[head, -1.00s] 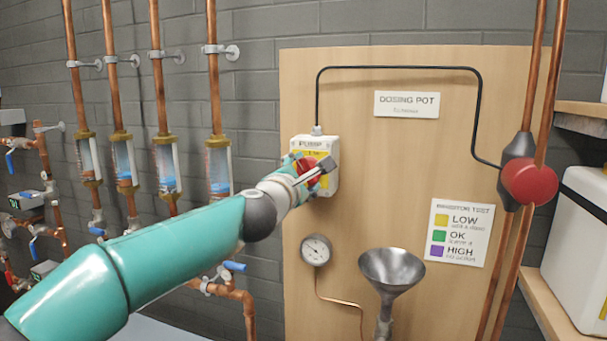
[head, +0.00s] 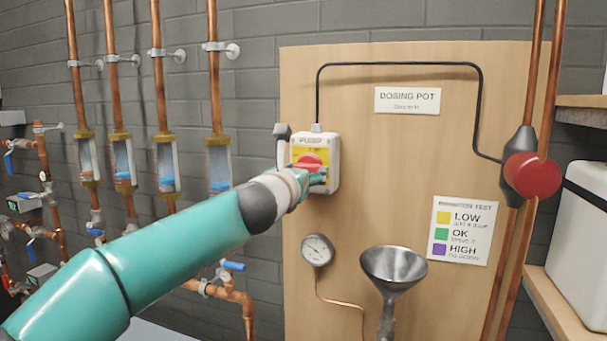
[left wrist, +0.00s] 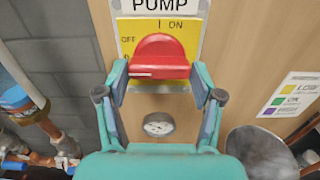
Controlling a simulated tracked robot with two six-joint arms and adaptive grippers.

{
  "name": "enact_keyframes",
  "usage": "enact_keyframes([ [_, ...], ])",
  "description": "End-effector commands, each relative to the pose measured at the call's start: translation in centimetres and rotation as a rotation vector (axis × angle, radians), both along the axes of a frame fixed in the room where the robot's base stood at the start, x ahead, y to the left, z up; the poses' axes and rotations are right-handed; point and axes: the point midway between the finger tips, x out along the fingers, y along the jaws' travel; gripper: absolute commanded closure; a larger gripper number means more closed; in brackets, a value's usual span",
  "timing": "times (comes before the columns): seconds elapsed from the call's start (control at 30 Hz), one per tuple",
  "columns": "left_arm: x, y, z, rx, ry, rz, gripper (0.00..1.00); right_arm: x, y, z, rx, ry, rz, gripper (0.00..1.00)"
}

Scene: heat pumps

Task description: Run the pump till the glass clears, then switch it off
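The pump switch (head: 328,152) is a white box with a yellow plate on the wooden board. Its red knob (left wrist: 160,58) has a white mark at the left end of its level bar, toward OFF in the left wrist view. My left gripper (left wrist: 160,78) has a finger against each end of the knob and looks shut on it; its fingertips are partly hidden in the head view. The sight glasses (head: 165,168) on the copper pipes look clear, with blue low in several of them. My right gripper is not in view.
A pressure gauge (head: 317,249) and a metal funnel (head: 393,268) sit below the switch. The dosing pot sign (head: 407,101) and colour chart (head: 461,231) are on the board. A red round part (head: 531,175) is on the right pipes. A white container (head: 580,250) stands on a shelf.

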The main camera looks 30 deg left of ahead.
Motion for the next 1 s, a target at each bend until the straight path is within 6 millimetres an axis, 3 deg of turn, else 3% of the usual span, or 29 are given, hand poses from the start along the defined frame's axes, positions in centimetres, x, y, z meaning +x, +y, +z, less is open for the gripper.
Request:
enact_keyframes([
  [0.03, 0.1, -0.1, -0.2, 0.005, 0.005, -0.002, 0.22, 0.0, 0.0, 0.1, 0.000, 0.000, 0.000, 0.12],
  [0.1, 0.1, -0.1, -0.1, 0.007, 0.005, -0.001, 0.12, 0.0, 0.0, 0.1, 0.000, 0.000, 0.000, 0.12],
  [0.47, -0.2, 0.0, 0.2, 0.011, 0.000, 0.000, 0.12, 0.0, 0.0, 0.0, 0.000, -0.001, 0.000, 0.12],
  [1.0, -5.2, -1.2, 0.2, 0.011, -0.003, 0.000, 0.12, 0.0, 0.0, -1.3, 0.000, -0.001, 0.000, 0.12],
])
